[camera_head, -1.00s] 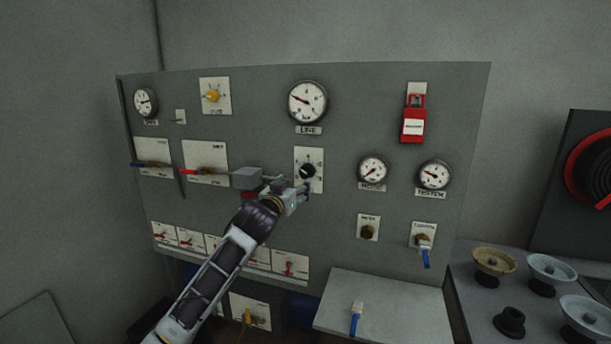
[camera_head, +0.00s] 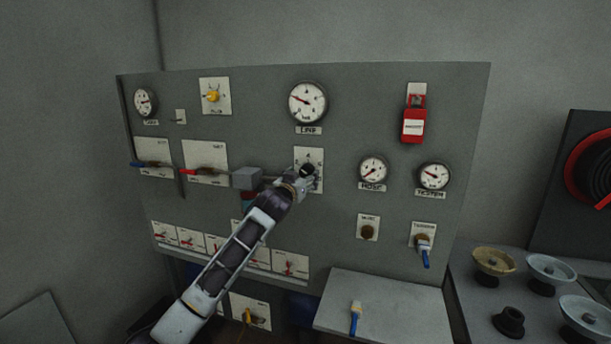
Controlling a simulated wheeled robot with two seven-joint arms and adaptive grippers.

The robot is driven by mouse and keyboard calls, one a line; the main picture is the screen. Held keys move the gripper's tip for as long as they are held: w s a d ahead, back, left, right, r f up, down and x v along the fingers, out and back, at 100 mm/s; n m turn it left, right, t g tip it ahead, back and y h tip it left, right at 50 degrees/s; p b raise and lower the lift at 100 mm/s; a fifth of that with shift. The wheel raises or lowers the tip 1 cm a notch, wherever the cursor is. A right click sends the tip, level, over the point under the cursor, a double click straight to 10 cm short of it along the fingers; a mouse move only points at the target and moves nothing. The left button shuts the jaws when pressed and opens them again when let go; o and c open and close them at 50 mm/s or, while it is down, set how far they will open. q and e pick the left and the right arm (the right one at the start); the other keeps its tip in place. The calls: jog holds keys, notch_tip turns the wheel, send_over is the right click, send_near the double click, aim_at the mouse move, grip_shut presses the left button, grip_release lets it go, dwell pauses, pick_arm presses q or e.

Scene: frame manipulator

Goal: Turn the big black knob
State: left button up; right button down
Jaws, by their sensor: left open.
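The big black knob (camera_head: 307,169) sits on a white plate (camera_head: 315,155) in the middle of the grey panel, below the large central gauge. My left gripper (camera_head: 304,176) is at the knob, reaching up from the lower left, and its fingers cover much of the knob. It is open. I cannot tell whether the fingers touch the knob. My right gripper is not in view.
The panel (camera_head: 270,130) carries several gauges, a red padlock (camera_head: 413,126), a yellow knob (camera_head: 213,96) and a red lever (camera_head: 205,171). A grey box (camera_head: 247,178) juts out left of the gripper. A grey shelf (camera_head: 390,305) sticks out at lower right.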

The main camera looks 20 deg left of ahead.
aim_at(306, 174)
pick_arm(q)
jog(key=shift+w, duration=1.65)
jog(key=shift+d, duration=0.1)
jog(key=c, duration=1)
